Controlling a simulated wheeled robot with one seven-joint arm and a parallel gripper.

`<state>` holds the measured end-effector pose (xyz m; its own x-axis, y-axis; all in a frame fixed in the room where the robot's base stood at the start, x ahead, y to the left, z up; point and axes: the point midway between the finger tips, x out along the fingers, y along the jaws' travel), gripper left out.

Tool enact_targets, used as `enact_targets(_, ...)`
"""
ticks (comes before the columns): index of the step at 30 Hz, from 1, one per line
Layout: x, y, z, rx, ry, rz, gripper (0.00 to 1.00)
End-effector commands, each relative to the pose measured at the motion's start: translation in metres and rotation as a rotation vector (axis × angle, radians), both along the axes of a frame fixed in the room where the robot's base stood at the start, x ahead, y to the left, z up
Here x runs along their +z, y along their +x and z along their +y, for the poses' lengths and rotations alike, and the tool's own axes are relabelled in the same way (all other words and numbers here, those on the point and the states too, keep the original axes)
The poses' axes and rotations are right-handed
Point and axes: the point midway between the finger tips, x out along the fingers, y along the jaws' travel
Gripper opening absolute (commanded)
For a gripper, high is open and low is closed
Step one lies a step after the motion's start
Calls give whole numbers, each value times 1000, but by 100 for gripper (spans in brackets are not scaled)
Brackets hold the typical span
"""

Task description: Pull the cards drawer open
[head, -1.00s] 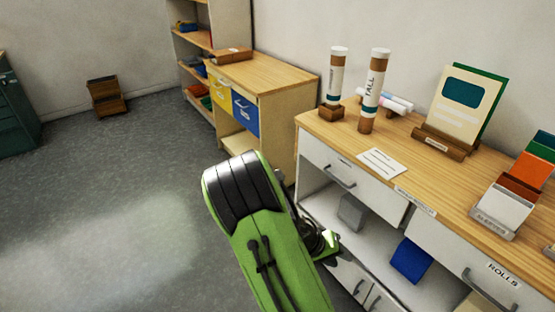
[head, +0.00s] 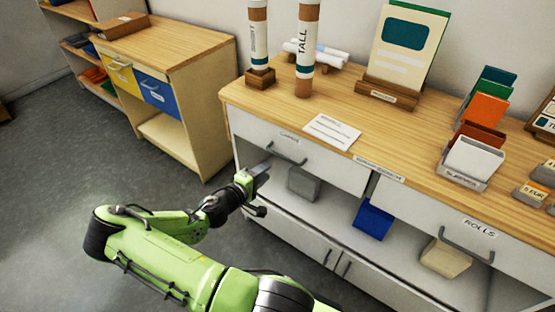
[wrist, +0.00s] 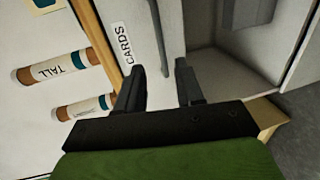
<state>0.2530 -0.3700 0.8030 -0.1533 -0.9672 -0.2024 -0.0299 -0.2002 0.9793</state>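The cards drawer (head: 335,168) is the white upper left drawer of the wood-topped unit, and its front looks flush with the unit. Its dark bar handle (head: 287,153) shows under the CARDS label. My gripper (head: 262,176) is just left of and below the handle in the head view. In the wrist view my gripper (wrist: 160,78) is open, its two dark fingers apart with nothing held. The handle (wrist: 160,35) stands ahead of the gap between the fingertips there, beside the CARDS label (wrist: 124,42). I cannot tell whether a finger touches it.
Below the drawer is an open shelf with a grey box (head: 304,183) and a blue box (head: 373,219). The ROLLS drawer (head: 440,225) is to the right. Two upright tubes and a card stand (head: 390,93) are on the top. Floor at left is clear.

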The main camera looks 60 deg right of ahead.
Motion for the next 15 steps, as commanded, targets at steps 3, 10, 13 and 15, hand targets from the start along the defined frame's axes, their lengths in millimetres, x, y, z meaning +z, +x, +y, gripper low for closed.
enact_targets(3,-8,-6,-30,-3,-1,-1,37)
enact_targets(10,-18,-13,-80,-1,0,-2,37)
enact_targets(13,-21,-14,-91,0,2,-1,37)
enact_targets(15,-21,-15,-95,0,1,0,37)
